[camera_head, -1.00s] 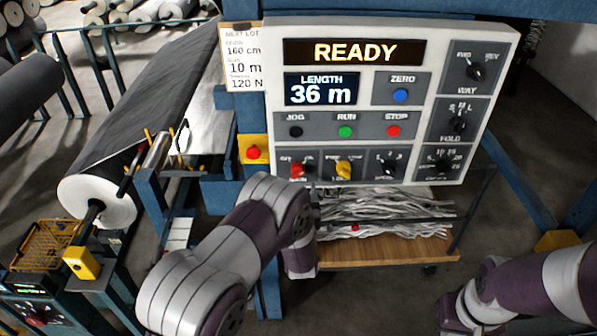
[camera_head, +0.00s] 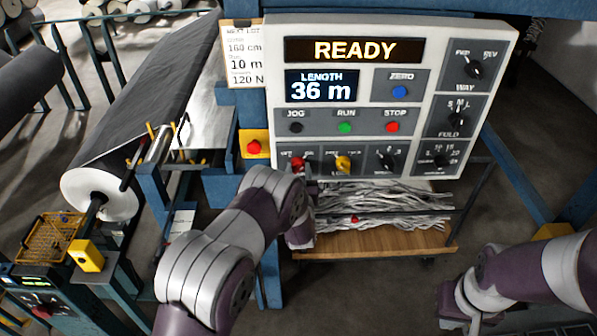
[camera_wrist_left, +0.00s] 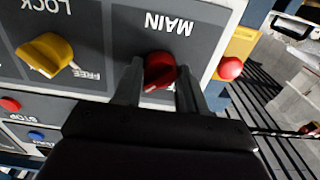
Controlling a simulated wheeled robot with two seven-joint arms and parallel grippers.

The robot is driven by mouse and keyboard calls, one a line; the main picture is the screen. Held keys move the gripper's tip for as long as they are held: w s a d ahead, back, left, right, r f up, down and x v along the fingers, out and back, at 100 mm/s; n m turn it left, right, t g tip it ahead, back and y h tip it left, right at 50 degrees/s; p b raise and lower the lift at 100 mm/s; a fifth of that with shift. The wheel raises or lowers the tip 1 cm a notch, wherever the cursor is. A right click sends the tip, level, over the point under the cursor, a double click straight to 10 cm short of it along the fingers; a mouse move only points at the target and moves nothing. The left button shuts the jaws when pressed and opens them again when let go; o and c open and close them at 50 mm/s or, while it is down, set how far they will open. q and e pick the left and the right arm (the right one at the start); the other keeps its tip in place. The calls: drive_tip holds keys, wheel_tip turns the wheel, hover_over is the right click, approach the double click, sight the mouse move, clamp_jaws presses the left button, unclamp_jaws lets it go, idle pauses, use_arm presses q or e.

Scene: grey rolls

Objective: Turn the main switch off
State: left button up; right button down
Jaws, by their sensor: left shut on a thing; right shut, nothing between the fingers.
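The red main switch (camera_head: 298,163) is a rotary knob at the lower left of the control panel (camera_head: 507,60). In the left wrist view the panel looks upside down, and the red knob (camera_wrist_left: 160,68) sits by the label MAIN, its grip ridge slanted. My left gripper (camera_wrist_left: 157,78) has one finger on each side of the knob and is shut on it. In the head view my left forearm and wrist hide most of that gripper. My right arm is at the lower right, away from the panel; its fingers do not show.
A yellow lock knob (camera_head: 343,163) is right of the main switch; it also shows in the wrist view (camera_wrist_left: 47,53). A red button on a yellow box (camera_head: 253,147) is left of it. The display (camera_head: 354,50) reads READY. A wooden shelf (camera_head: 372,243) with grey strips is below.

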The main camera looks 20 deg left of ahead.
use_arm(q)
drive_tip(key=n+b, duration=0.2)
drive_tip(key=b, duration=0.2)
drive_tip(key=n+b, duration=0.3)
drive_tip(key=b, duration=0.1)
drive_tip(key=n+b, duration=0.3)
drive_tip(key=b, duration=0.2)
drive_tip(key=shift+f, duration=0.4)
drive_tip(key=n+b, duration=0.3)
drive_tip(key=b, duration=0.2)
drive_tip(key=n+b, duration=0.3)
drive_tip(key=b, duration=0.3)
drive_tip(key=r+n+b, duration=0.1)
drive_tip(key=n+b, duration=0.3)
drive_tip(key=b, duration=0.1)
drive_tip(key=shift+d, duration=0.1)
drive_tip(key=shift+r, duration=0.1)
drive_tip(key=o, duration=0.8)
drive_tip(key=shift+o, duration=1.3)
drive_tip(key=shift+w, duration=0.1)
